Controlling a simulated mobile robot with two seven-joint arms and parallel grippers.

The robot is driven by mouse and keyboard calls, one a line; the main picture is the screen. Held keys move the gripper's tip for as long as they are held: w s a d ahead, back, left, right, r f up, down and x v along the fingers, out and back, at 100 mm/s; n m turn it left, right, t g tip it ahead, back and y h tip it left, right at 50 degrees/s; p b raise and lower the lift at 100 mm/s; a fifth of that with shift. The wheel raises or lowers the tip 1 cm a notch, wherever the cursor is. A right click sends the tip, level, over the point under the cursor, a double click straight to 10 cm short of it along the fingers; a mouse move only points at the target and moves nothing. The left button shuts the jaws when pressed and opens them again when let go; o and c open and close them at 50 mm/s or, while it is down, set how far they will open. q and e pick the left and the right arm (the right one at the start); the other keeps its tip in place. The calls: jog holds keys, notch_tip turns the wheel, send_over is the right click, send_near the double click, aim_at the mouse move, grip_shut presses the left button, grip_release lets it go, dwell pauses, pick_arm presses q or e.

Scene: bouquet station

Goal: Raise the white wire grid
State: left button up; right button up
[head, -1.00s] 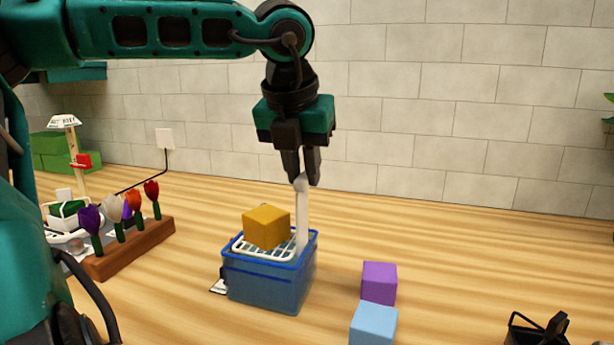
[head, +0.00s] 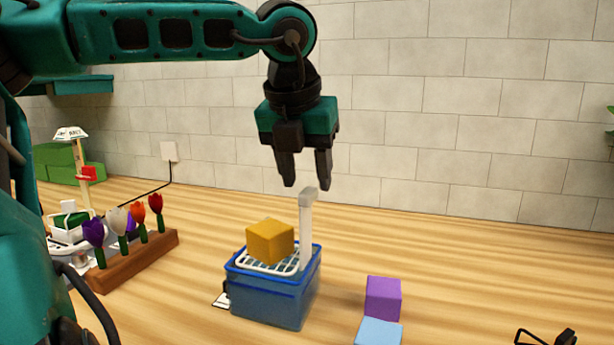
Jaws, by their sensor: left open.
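The white wire grid (head: 252,266) sits at the top of a blue bin (head: 268,304), near the level of its rim. A yellow-orange block (head: 270,242) rests on the grid. A white upright handle (head: 306,232) rises at the grid's right side. My left gripper (head: 306,185) is open and empty, just above the handle's top, with its fingers apart from each other. My right gripper is not in view.
A purple block (head: 383,298) and a light blue block (head: 379,332) are on the table to the right. A wooden rack (head: 135,262) of flowers stands at the left. A dark object (head: 545,337) is at the lower right. The table behind the bin is clear.

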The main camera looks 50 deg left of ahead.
pick_arm(q)
jog(key=p+v, duration=0.1)
jog(key=v, duration=1)
jog(key=shift+r+p, duration=0.25)
jog(key=shift+p, duration=0.05)
jog(key=shift+s, duration=0.1)
